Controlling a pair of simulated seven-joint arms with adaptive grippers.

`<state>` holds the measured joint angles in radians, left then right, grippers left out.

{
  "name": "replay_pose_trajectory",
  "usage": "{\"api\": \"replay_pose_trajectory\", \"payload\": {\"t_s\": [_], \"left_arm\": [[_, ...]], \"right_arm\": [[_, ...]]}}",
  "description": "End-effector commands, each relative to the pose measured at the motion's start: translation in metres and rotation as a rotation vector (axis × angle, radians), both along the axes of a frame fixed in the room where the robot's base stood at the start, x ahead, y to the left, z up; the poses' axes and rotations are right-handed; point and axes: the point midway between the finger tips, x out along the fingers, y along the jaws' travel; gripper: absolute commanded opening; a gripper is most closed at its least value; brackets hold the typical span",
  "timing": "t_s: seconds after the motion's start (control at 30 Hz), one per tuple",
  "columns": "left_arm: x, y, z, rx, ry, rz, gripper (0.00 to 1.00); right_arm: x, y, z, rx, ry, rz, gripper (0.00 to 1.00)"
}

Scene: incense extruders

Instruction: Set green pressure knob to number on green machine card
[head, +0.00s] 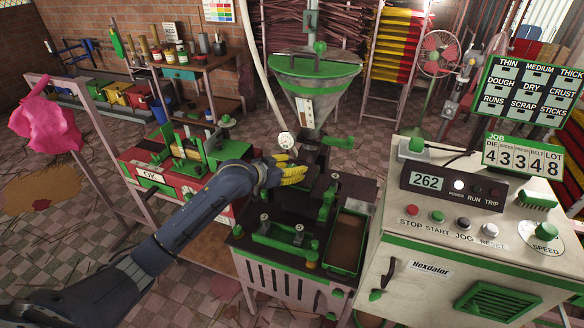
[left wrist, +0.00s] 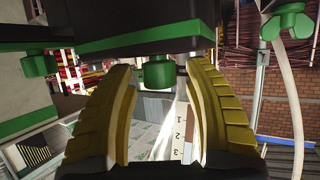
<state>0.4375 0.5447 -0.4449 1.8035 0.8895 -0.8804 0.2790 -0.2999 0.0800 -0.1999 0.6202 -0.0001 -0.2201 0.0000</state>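My left gripper (head: 292,174) has yellow fingers and reaches in beside the green extruder (head: 312,75), below its hopper. In the left wrist view the gripper (left wrist: 158,82) is open, its fingers apart on either side of a small green knob (left wrist: 158,72) under a dark, green-edged block. I cannot tell whether they touch it. A pale strip (left wrist: 180,130) with numbers including 1, 2 and 3 shows between the fingers. The green-framed job card (head: 523,157) appears to read 4 3 3 4 8 under small headings. My right gripper is not in view.
The white control cabinet (head: 450,282) stands right, with a display (head: 427,181) showing 262 and a green SPEED knob (head: 546,231). A red-and-green machine (head: 180,165) stands left of the extruder. A brown-filled tray (head: 347,240) lies in front.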

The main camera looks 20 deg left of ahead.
Motion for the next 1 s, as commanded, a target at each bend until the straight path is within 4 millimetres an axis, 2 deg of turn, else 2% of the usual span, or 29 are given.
{"api": "replay_pose_trajectory", "payload": {"t_s": [0.37, 0.8, 1.0], "left_arm": [[-0.006, 0.004, 0.003, 0.000, 0.000, 0.000, 0.52], [-0.064, 0.036, 0.029, 0.004, -0.001, -0.001, 0.52], [-0.085, 0.047, 0.039, 0.002, 0.000, 0.001, 0.52]], "right_arm": [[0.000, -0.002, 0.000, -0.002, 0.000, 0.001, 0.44], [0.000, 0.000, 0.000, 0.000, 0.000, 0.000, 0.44], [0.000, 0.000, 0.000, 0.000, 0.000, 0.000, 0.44]]}}
